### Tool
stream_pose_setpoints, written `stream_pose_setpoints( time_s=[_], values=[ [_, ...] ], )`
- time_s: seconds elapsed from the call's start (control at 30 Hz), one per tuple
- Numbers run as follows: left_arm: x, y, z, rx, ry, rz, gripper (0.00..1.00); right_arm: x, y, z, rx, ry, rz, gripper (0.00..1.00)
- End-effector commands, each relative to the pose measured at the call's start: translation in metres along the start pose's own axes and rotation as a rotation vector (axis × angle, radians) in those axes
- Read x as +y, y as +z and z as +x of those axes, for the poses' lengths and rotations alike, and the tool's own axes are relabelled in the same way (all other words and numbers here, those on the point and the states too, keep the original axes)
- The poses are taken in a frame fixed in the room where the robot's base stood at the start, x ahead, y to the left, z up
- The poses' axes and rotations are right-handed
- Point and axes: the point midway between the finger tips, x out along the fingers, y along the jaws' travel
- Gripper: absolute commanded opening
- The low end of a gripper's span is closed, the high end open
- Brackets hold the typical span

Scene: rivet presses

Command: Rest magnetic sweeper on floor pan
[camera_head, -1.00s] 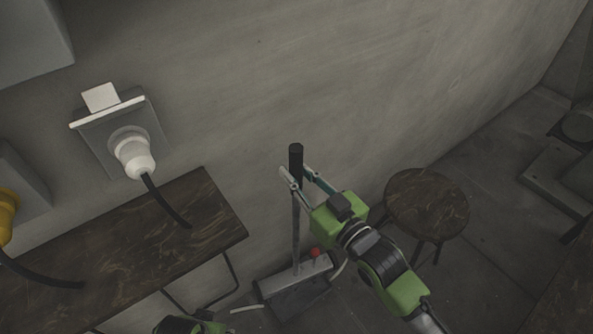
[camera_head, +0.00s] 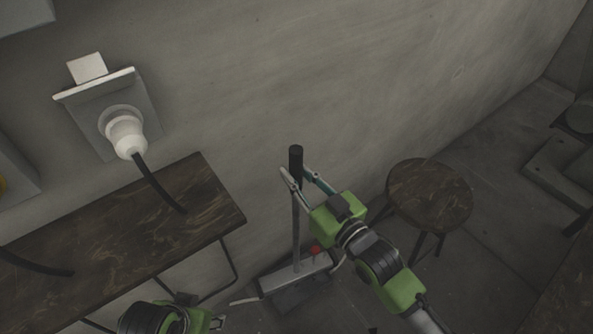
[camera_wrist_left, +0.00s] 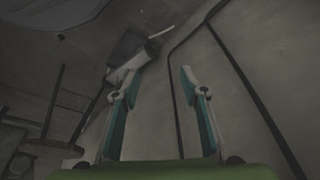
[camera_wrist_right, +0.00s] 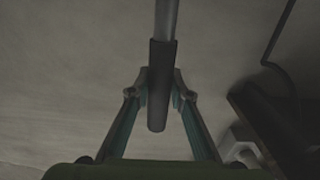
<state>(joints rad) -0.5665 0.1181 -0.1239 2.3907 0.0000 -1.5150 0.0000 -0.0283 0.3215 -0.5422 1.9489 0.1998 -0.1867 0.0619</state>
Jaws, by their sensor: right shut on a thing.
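The magnetic sweeper has a black grip (camera_head: 296,156), a thin grey pole (camera_head: 295,235) and a grey head (camera_head: 292,274) with a red knob. My right gripper (camera_head: 297,176) is shut on the black grip, and the pole stands nearly upright. In the right wrist view the grip (camera_wrist_right: 158,105) lies between the fingers. A dark, low piece that looks like the floor pan (camera_head: 303,298) shows below the head; I cannot tell whether they touch. My left gripper (camera_wrist_left: 157,82) is open and empty, with the sweeper head (camera_wrist_left: 130,65) beyond its fingers.
A wooden table (camera_head: 120,245) stands against the wall at left. A round stool (camera_head: 430,192) stands right of my right gripper. A socket with a white plug (camera_head: 127,137) and black cable is on the wall. Floor between stool and right-hand equipment (camera_head: 560,170) is clear.

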Motion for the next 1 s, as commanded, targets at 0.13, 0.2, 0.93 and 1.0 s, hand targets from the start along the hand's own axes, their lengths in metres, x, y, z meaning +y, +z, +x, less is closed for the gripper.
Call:
stream_pose_setpoints(
  time_s=[0.13,0.2,0.93,1.0],
  values=[
    [-0.001,0.001,-0.011,0.009,-0.001,-0.001,0.40,0.000,0.003,0.001,0.016,-0.001,-0.002,0.00],
    [-0.001,0.001,-0.017,0.011,-0.002,-0.001,0.40,0.000,0.008,0.001,0.016,-0.001,-0.002,0.00],
    [0.000,0.005,-0.006,0.011,-0.002,-0.001,0.40,0.000,0.032,0.001,0.016,-0.001,-0.001,0.00],
    [0.000,0.005,-0.006,0.011,-0.002,-0.001,0.40,0.000,0.032,0.001,0.016,-0.001,-0.001,0.00]
  ],
)
